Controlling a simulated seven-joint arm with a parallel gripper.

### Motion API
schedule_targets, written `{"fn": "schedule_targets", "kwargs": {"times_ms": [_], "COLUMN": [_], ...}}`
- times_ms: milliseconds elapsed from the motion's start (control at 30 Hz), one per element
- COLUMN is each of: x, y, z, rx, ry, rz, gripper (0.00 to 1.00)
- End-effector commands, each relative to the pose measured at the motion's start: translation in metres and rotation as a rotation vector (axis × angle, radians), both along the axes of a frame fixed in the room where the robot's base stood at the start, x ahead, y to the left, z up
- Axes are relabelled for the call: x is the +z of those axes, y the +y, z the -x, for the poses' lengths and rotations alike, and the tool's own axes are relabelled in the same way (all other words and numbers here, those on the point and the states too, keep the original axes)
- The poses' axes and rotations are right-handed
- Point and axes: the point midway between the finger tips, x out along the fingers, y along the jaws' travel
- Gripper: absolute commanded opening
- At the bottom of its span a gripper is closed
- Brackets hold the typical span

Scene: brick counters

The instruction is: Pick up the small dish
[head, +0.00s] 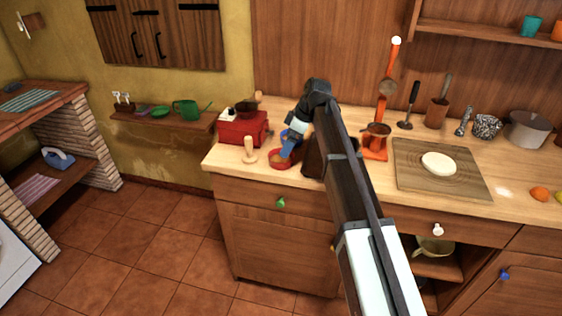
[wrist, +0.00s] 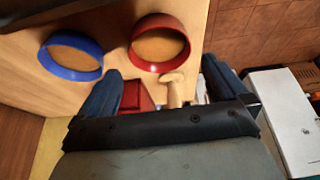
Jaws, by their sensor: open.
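Two small round dishes show in the wrist view: a red-rimmed dish (wrist: 160,43) and a blue-rimmed dish (wrist: 71,56), both with a tan inside. In the head view the red dish (head: 279,160) sits near the counter's front edge, partly covered by my gripper. The blue dish is mostly hidden behind my gripper there. My gripper (wrist: 162,72) is open and empty, its two dark blue fingers spread apart. The red dish appears between and beyond the fingertips. My gripper (head: 287,154) is over or beside the red dish; I cannot tell whether it touches.
A wooden pestle-like object (head: 250,151) and a red box-like grinder (head: 241,128) stand left of the red dish. A dark block (head: 317,158) is close on the right. A cutting board (head: 440,180) with dough lies farther right. The counter's front edge is close.

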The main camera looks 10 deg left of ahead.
Motion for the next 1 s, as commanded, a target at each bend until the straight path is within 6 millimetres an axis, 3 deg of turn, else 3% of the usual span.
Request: {"fn": "schedule_targets", "kwargs": {"times_ms": [367,700,1000], "x": [-0.018,-0.056,-0.059], "y": [0.007,0.022,0.024], "z": [0.0,0.0,0.0], "rx": [0.0,0.0,0.0], "ry": [0.0,0.0,-0.001], "rz": [0.0,0.0,0.0], "gripper": [1.0,1.0,0.97]}}
